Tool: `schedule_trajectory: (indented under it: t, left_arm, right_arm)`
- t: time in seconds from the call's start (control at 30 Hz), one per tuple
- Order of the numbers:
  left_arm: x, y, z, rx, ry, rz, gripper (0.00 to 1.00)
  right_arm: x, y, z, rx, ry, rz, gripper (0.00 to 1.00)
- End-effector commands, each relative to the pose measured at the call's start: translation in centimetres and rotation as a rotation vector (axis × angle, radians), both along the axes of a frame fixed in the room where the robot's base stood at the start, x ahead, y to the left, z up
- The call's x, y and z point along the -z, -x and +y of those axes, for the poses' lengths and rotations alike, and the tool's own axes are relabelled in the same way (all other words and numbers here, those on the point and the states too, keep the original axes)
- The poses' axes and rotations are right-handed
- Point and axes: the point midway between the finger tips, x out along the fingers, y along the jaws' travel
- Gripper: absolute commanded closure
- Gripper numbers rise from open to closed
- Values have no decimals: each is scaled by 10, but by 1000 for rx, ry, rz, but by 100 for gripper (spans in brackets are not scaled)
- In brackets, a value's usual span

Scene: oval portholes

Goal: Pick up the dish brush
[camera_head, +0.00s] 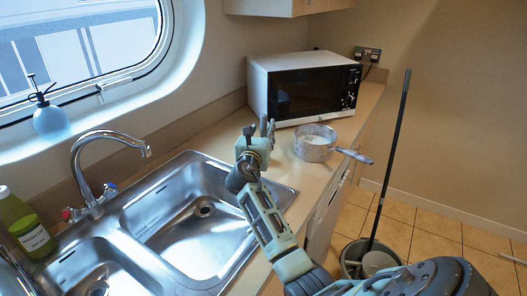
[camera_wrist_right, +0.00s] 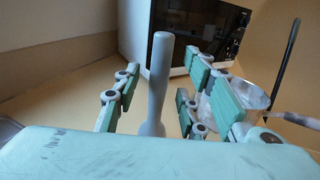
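The dish brush (camera_wrist_right: 158,85) shows in the right wrist view as a smooth, pale grey handle standing roughly upright, wider at its lower end. Its lowest part is hidden behind the pale green palm of my right gripper. My right gripper (camera_wrist_right: 163,95) is open, its green-padded fingers on either side of the handle with visible gaps. In the head view the right gripper (camera_head: 260,132) is over the counter between the sink and the saucepan; I cannot clearly make out the brush there. My left gripper is not in view.
A saucepan (camera_head: 314,143) stands just right of the gripper, its handle pointing right. A microwave (camera_head: 305,85) stands behind. The steel sink (camera_head: 200,245) and tap (camera_head: 108,138) are at left. A mop (camera_head: 390,160) stands in a bucket (camera_head: 352,262) on the floor.

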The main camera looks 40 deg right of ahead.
Motion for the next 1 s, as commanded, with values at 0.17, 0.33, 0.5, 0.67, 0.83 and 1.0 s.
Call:
schedule_trajectory:
  t: [0.17, 0.33, 0.5, 0.67, 0.83, 1.0]
  left_arm:
    - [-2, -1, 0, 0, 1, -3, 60]
    - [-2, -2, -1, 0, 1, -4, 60]
    - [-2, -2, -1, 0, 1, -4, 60]
    - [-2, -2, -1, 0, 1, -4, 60]
    - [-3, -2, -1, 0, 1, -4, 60]
    - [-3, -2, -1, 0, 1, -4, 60]
  right_arm:
    - [-1, -13, -19, 1, 0, 0, 62]
    - [-1, -18, -25, -1, -1, -2, 62]
    - [-1, -18, -25, -1, -1, -2, 62]
    - [-1, -18, -25, -1, -1, -1, 75]
    - [-1, -18, -25, -1, -1, -1, 90]
    - [-1, -17, -25, -1, -1, -1, 100]
